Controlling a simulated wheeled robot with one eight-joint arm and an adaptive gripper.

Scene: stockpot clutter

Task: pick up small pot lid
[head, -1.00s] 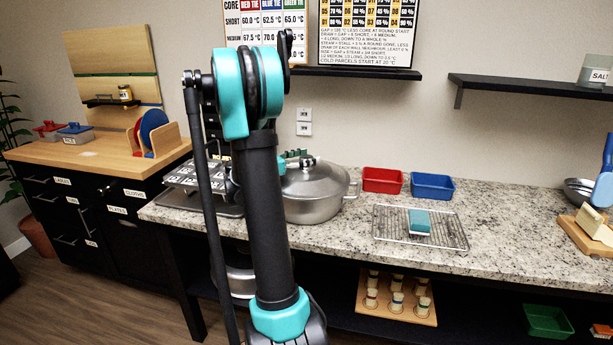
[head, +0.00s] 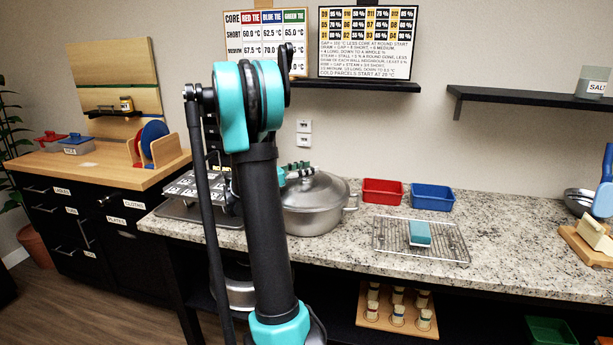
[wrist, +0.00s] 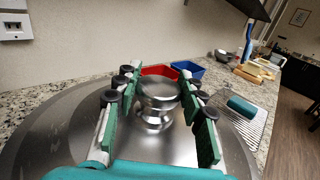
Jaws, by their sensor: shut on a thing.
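A silver pot lid (head: 313,188) with a round metal knob rests on a wide silver pot (head: 312,220) on the granite counter in the head view. In the wrist view the lid (wrist: 75,125) fills the lower part, and its shiny knob (wrist: 157,97) stands between my green-padded fingers. My gripper (wrist: 160,84) is shut on the knob, with one finger on each side. In the head view my gripper (head: 298,167) shows only partly at the lid's top; my arm hides the pot's left side.
A red bin (head: 382,191) and a blue bin (head: 432,192) stand right of the pot. A wire rack (head: 440,249) with a teal sponge (head: 420,232) lies in front of them. A dark tray (head: 185,207) of labelled blocks is left of the pot. Wall shelves (head: 360,87) hang above.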

